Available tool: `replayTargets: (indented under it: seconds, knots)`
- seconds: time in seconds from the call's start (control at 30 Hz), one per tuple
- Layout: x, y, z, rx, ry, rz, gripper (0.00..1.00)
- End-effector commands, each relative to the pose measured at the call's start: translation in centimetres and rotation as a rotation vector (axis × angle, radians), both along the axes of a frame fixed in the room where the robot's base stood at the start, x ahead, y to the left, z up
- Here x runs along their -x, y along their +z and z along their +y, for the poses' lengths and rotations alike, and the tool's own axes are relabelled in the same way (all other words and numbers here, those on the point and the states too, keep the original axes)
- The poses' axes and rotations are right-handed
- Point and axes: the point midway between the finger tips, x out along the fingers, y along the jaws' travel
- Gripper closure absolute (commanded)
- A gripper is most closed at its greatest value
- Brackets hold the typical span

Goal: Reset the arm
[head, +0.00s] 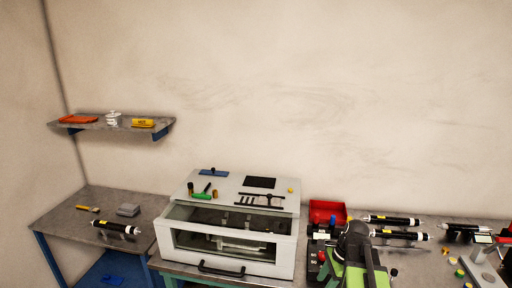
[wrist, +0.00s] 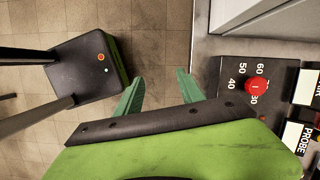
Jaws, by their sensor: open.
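My gripper (wrist: 160,92) shows in the wrist view with its two green fingers spread apart and nothing between them. Below the fingers in that view is tiled floor. My green and black arm (head: 354,262) stands at the bottom of the head view, right of the white cabinet, and hides part of the bench there. The gripper's fingers cannot be made out in the head view. A dark panel (wrist: 235,105) with a red knob (wrist: 257,86) and number marks lies right of the fingers in the wrist view, apart from them.
A white windowed cabinet (head: 285,262) stands on the bench, tools on its top. A red bin (head: 327,207) and black cylinders (head: 397,221) lie at the right. A wall shelf (head: 95,124) and a side table (head: 68,218) are left. Labelled blocks (wrist: 304,88) edge the panel.

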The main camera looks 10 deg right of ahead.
Motion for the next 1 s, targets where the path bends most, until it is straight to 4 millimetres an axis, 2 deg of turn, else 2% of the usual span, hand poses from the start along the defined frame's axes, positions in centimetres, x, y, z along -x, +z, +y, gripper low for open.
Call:
replayTargets:
  seconds: [0.03,0.1,0.3,0.37,0.43,0.5,0.7,0.8,1.0]
  knots:
    - [-0.3,-0.1,3.8,0.022,0.127,-0.009,0.54]
    - [-0.5,-0.3,7.8,0.054,0.295,-0.025,0.54]
    - [0.3,-0.7,16.4,0.146,0.797,-0.084,0.54]
    - [0.8,-0.8,17.9,0.178,0.965,-0.103,0.54]
    - [1.3,-0.9,17.9,0.209,1.128,-0.12,0.54]
    - [1.5,-0.9,17.0,0.235,1.261,-0.129,0.54]
    - [1.5,-0.9,15.9,0.266,1.565,-0.156,0.54]
    - [1.5,-0.9,15.8,0.264,1.637,-0.169,0.54]
    - [1.5,-0.9,15.8,0.262,1.647,-0.171,0.54]
